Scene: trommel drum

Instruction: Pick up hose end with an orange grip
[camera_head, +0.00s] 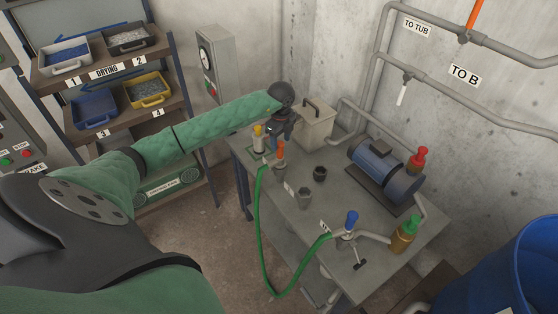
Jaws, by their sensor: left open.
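The hose end with an orange grip (281,151) stands upright near the back left part of the grey table (327,222). A green hose (262,220) runs from it, hangs over the table's front edge in a loop and comes back up near a blue-handled valve (351,220). My left gripper (272,138) reaches in from the left, just above and behind the orange grip. It is open and appears apart from the grip; its fingers are small and partly hidden. My right gripper is not in view.
A yellow-topped piece (258,137) stands close left of the orange grip. A beige box (315,124) is behind my gripper. A dark cup (320,173), a blue motor (385,172) and red and green-topped bottles (404,235) occupy the table. A shelf with trays (148,92) stands left.

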